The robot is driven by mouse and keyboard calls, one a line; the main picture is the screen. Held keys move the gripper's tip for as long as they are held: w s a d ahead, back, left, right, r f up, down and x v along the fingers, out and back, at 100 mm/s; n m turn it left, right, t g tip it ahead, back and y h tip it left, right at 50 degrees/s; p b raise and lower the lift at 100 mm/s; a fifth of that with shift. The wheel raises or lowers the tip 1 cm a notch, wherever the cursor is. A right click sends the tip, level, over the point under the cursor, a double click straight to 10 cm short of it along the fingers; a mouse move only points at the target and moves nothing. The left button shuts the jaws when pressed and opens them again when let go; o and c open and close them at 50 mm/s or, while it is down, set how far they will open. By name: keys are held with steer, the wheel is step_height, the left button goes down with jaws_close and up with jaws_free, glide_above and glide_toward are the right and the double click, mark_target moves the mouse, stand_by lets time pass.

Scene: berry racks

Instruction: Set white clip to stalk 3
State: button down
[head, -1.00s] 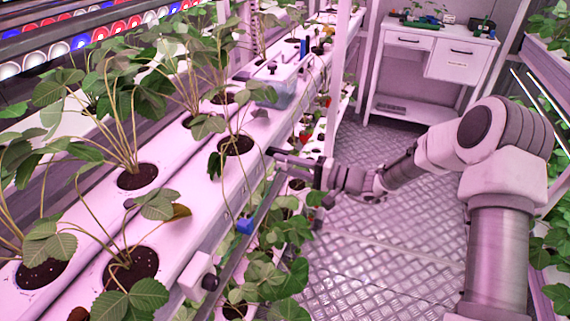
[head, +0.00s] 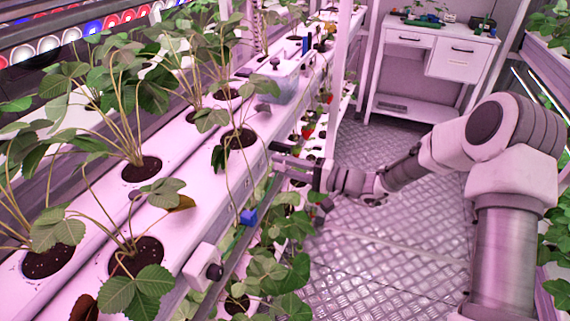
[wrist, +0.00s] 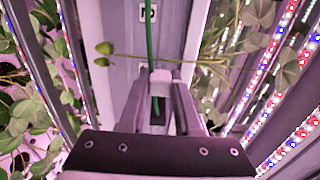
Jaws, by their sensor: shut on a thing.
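My gripper (head: 276,155) is at the front edge of the white planting gutter (head: 200,228), beside a potted strawberry plant (head: 240,137). In the wrist view my gripper (wrist: 162,78) is shut on the small white clip (wrist: 160,76), which sits between the fingertips. A thin stalk (wrist: 180,59) with green unripe berries (wrist: 103,52) crosses just beyond the fingertips. A green line (wrist: 149,35) runs up behind the clip. I cannot tell whether the clip touches the stalk or line, or which stalk is number 3.
A white box with a black knob (head: 203,266) is mounted nearby. A clear bin (head: 285,80) stands on the gutter beyond. Leaves hang below the edge. The aisle floor (head: 385,240) is clear.

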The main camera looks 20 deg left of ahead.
steer(key=shift+s, duration=0.9)
steer(key=c, duration=0.6)
jaws_free()
steer(key=s+d, duration=0.1)
steer(key=d, duration=1.6)
steer(key=shift+s+d, duration=0.15)
steer(key=shift+d, duration=0.05)
